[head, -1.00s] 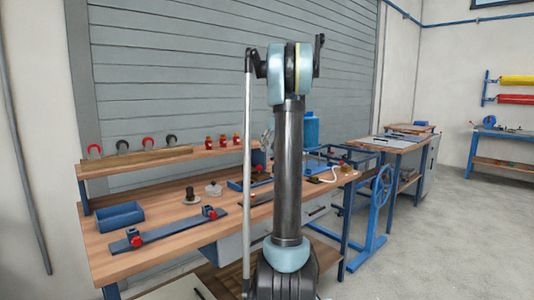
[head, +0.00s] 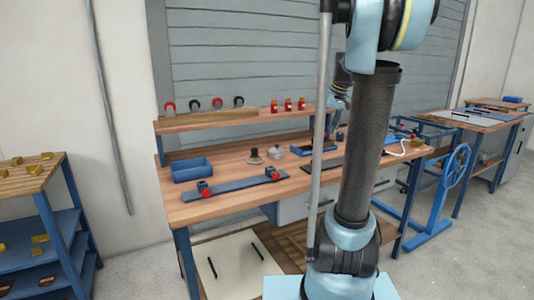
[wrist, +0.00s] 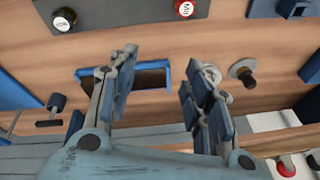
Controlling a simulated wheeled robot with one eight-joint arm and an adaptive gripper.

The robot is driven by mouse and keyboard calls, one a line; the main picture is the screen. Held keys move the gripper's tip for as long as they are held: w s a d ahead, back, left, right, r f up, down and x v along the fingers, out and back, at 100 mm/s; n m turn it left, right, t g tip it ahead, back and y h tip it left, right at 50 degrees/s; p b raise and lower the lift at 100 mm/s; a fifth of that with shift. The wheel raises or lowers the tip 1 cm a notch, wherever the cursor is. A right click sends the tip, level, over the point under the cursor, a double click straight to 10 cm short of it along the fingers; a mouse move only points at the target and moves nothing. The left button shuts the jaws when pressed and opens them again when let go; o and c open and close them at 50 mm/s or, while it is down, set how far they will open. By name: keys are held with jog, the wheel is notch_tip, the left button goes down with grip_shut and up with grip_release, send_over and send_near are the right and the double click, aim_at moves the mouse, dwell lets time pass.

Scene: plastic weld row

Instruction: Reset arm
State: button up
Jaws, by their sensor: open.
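My gripper (wrist: 160,78) is open in the wrist view, its two jointed fingers apart with nothing between them. It points at the wooden workbench top, where a blue-edged dark rectangle (wrist: 84,76) shows behind the fingers. In the head view my arm stands upright in front of the workbench (head: 225,206). Part of my arm's far end (head: 340,97) shows behind the upright link, but the fingertips are not clear there.
The bench holds a blue bin (head: 192,170), a dark bar with red clamps (head: 240,187) and two small round parts (head: 254,156). A shelf (head: 215,121) runs behind. A rack with yellow parts (head: 40,205) stands left. Open floor (head: 470,260) lies at the right.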

jog(key=s+a+f, duration=0.1)
jog(key=s+f, duration=0.6)
jog(key=s, duration=0.3)
jog(key=s+a+f+m+h, duration=0.1)
jog(key=s+a+f, duration=0.1)
jog(key=s+f, duration=0.5)
jog(key=s+a+f+h, duration=0.1)
jog(key=s+f, duration=0.6)
jog(key=s, duration=0.8)
jog(key=shift+s+a+f+m+g, duration=0.25)
jog(key=shift+a+f+m+g, duration=0.15)
jog(key=shift+a, duration=0.2)
jog(key=shift+w+f, duration=0.2)
jog(key=shift+w, duration=0.2)
